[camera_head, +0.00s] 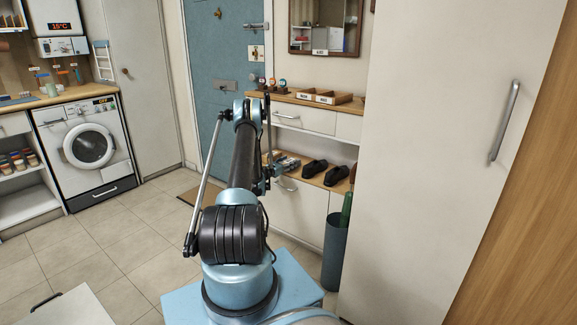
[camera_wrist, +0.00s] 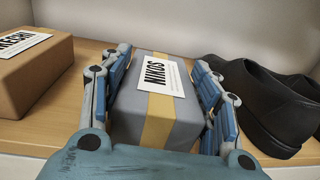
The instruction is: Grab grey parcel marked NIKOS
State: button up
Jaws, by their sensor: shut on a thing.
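The grey parcel (camera_wrist: 133,120) has a yellow band and a white label reading NIKOS. In the wrist view it sits on a wooden shelf, in the middle of the picture. My gripper (camera_wrist: 160,95) has one blue-padded finger on each side of the parcel and is shut on it. In the head view my gripper (camera_head: 280,162) is small at the shelf of the white cabinet. The parcel cannot be clearly made out there.
A brown parcel (camera_wrist: 35,70) with a partly cut-off label stands to the left on the shelf (camera_wrist: 58,128). Black shoes (camera_wrist: 275,105) stand close on the right. In the head view a tall white door (camera_head: 450,150) and a grey-blue bin (camera_head: 335,250) stand right of the arm.

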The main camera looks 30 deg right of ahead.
jog(key=shift+v, duration=2.15)
jog(key=shift+s, duration=0.1)
jog(key=o, duration=1.2)
jog(key=shift+d, duration=0.1)
jog(key=shift+o, duration=0.2)
jog(key=v, duration=0.7)
jog(key=shift+a, duration=0.3)
